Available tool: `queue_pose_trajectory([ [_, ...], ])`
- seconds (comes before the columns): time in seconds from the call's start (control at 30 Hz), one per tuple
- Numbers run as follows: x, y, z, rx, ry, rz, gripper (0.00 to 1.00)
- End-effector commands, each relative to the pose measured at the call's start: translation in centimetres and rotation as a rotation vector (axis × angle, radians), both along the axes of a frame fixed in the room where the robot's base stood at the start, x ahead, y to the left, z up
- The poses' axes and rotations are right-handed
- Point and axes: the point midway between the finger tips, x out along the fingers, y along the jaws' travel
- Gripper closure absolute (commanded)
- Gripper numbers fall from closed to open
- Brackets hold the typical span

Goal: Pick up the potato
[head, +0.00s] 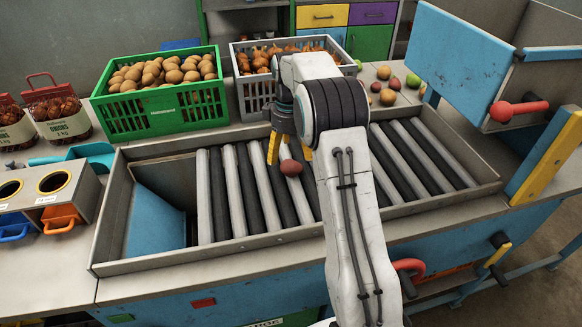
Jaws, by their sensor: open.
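A single reddish-brown rounded item (291,168) lies on the roller bed; I cannot tell for sure whether it is a potato or an onion. My gripper (289,152) is open, with yellow fingertips pointing down just behind or above this item. Nothing shows between the fingers, and I cannot tell the exact height gap. Many tan potatoes (160,73) fill a green crate (160,113) at the back left. My forearm hides part of the rollers to the right.
The roller bed (235,190) has a raised metal rim. A grey crate (252,95) of onions stands behind my gripper. Loose produce (388,97) lies at the back right. Netted onion bags (58,115) stand left. A blue panel (460,60) rises at right.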

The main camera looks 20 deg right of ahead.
Motion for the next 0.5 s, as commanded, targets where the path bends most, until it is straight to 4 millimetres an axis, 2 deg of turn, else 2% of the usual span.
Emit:
queue_pose_trajectory([
  [0.23,-0.2,0.0,-1.3,0.001,0.004,0.000,0.19],
  [0.5,-0.3,-0.1,-3.8,0.001,0.004,0.000,0.19],
])
